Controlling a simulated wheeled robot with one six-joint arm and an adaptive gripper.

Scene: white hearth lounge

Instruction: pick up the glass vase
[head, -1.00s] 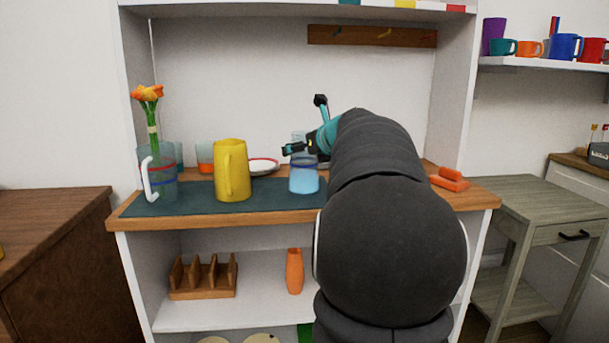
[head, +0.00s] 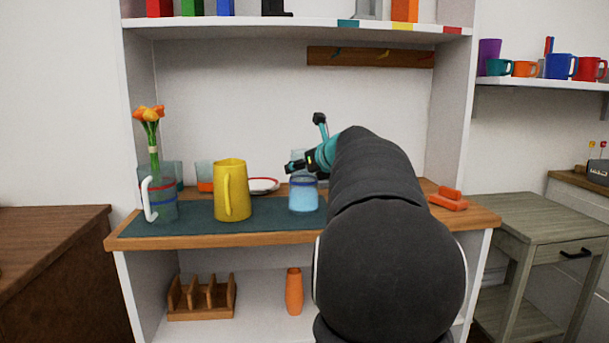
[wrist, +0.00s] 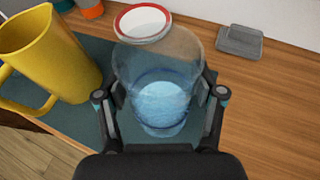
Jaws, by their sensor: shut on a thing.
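The glass vase (head: 303,197) is clear, with a blue rim band and pale blue contents. In the head view it stands upright on the dark mat, right of the yellow jug. In the wrist view the vase (wrist: 160,100) is between the two fingers of my gripper (wrist: 162,94), which are shut on its sides. In the head view my gripper (head: 302,166) is at the vase's upper part, and my arm hides part of it. I see no clear gap between the vase and the mat.
The yellow jug (head: 231,190) stands close left of the vase. A red-rimmed plate (head: 263,185) lies behind. Orange blocks (head: 448,201) lie on the right. A shelf (head: 290,28) hangs above.

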